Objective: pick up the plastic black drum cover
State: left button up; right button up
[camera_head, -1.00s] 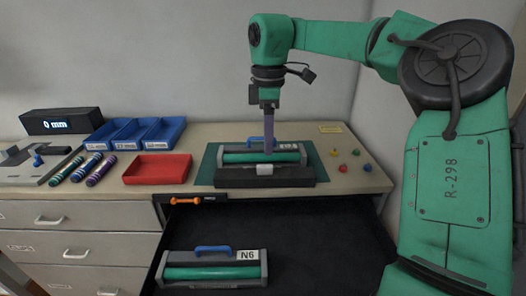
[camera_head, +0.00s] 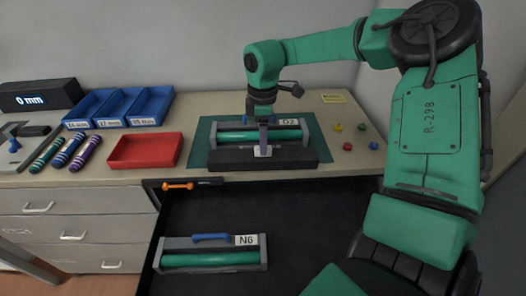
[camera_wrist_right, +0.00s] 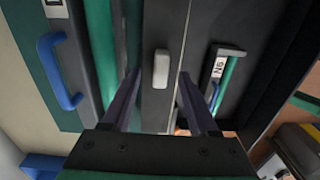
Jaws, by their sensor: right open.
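The black drum cover (camera_head: 225,161) is a long dark bar with a small light grey grip on top. It lies at the front of the green mat (camera_head: 202,133), in front of a toner cartridge with a green roller (camera_head: 240,136). My right gripper (camera_head: 263,148) points down just above the cover's grip. In the right wrist view the open fingers (camera_wrist_right: 160,74) lie on either side of the light grip (camera_wrist_right: 161,69), with gaps on both sides. Whether the fingertips are level with the grip is unclear. My left gripper is not in view.
An open black drawer (camera_head: 300,225) below holds cartridge N6 (camera_head: 212,252). An orange-handled tool (camera_head: 178,186) lies by the drawer edge. A red tray (camera_head: 145,150), blue bins (camera_head: 118,107) and striped tubes (camera_head: 66,152) are left. Small coloured knobs (camera_head: 348,146) lie right.

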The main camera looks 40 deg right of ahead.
jog(key=shift+f, duration=0.9)
grip_shut()
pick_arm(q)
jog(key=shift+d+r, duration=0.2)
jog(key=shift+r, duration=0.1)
pick_arm(e)
jog(key=shift+r, duration=0.1)
